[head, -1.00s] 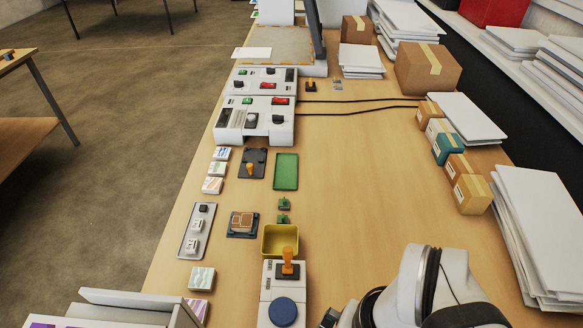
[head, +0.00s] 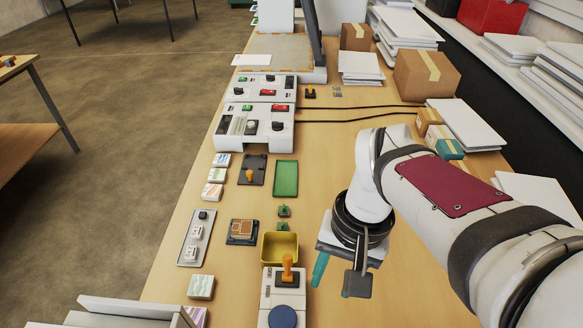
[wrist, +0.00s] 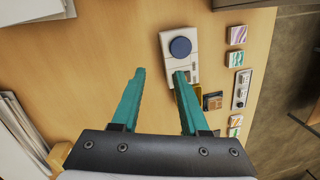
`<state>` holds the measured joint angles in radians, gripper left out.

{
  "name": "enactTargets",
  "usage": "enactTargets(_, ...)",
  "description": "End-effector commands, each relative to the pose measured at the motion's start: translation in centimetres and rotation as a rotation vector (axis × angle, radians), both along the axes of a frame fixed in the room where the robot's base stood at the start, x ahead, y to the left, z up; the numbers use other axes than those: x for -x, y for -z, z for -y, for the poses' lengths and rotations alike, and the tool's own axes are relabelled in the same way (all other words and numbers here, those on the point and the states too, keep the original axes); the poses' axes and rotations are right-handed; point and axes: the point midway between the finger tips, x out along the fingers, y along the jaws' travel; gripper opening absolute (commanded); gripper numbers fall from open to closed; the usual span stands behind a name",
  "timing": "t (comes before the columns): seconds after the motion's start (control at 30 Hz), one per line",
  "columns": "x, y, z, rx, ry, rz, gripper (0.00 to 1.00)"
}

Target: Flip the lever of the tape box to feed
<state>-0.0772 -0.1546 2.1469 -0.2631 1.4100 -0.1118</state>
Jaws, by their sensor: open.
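A white box with a blue disc, which I take for the tape box (head: 269,291), stands at the near middle of the table. An orange lever (head: 288,268) stands up from its far end, beside the yellow bin (head: 280,248). My gripper (head: 338,280) is open and empty, to the right of the box and apart from it. In the wrist view the teal fingers (wrist: 158,75) are spread wide over bare table. The tape box (wrist: 166,46) and its blue disc (wrist: 180,46) show just past the right fingertip there. That finger seems to hide the lever.
A green tray (head: 285,178), a dark plate with an orange handle (head: 250,172) and a white control panel (head: 256,125) lie farther back. Small cartons (head: 449,149) and paper stacks line the right side. The table between tray and cartons is clear.

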Motion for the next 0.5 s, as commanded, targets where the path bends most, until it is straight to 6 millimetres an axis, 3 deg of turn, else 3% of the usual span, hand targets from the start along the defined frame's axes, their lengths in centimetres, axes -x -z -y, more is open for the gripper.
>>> enactTargets(0.03,-3.4,0.2,-0.9,0.006,-0.062,-0.007,0.33)
enactTargets(0.1,-8.0,0.9,-2.2,0.017,-0.15,-0.008,0.21)
enactTargets(0.2,-13.4,2.9,-4.3,0.03,-0.262,-0.006,0.03)
enactTargets(0.33,-17.7,5.6,-6.5,0.039,-0.362,-0.004,0.0)
enactTargets(0.5,-19.7,7.3,-7.7,0.045,-0.415,0.0,0.0)
